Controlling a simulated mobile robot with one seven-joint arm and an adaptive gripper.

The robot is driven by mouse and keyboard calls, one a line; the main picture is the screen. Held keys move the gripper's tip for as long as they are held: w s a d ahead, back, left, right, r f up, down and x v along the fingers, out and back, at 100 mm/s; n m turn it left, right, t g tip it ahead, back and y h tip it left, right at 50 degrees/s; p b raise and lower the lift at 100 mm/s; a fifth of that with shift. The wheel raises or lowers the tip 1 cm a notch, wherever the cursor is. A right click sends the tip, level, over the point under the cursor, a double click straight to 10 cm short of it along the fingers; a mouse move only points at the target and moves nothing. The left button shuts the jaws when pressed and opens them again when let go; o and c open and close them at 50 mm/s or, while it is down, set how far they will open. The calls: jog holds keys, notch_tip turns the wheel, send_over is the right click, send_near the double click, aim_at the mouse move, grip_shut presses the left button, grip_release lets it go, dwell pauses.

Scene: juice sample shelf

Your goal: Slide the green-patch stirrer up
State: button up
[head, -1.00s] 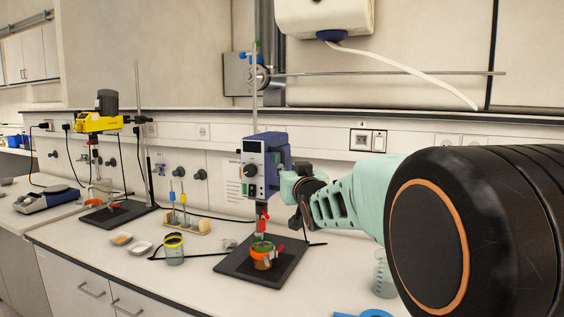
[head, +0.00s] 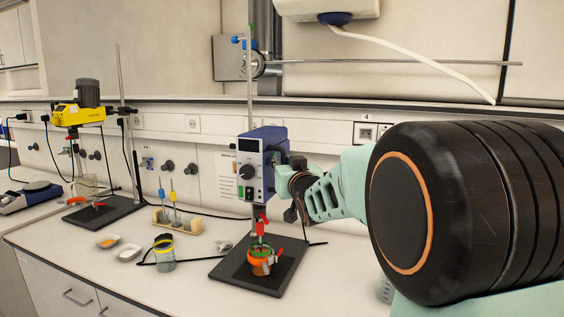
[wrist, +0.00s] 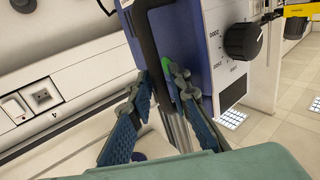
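The stirrer (head: 258,166), a blue and white box with a black knob, is clamped on an upright rod above a dark base plate (head: 232,272). In the wrist view the stirrer (wrist: 212,48) fills the upper middle, and a small green patch (wrist: 165,68) shows on it beside my right fingertip. My gripper (wrist: 156,78) has its fingers apart, one on each side of the stirrer's dark rear part; I cannot tell whether they touch it. In the head view my gripper (head: 284,176) is at the stirrer's right side, its fingertips mostly hidden.
An orange-banded vessel (head: 262,260) stands below the stirrer on the base plate. A yellow stirrer (head: 80,115) on another stand is at left. A yellow-rimmed beaker (head: 164,255), a small rack (head: 178,221) and two dishes (head: 128,252) stand between. A horizontal rod (head: 400,62) crosses behind.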

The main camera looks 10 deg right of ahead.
grip_shut()
notch_tip(320, 180, up, 18)
jog(key=p, duration=0.8)
jog(key=shift+s, duration=0.1)
dwell(0.4)
grip_release()
jog(key=shift+f, duration=0.15)
jog(key=shift+f, duration=0.15)
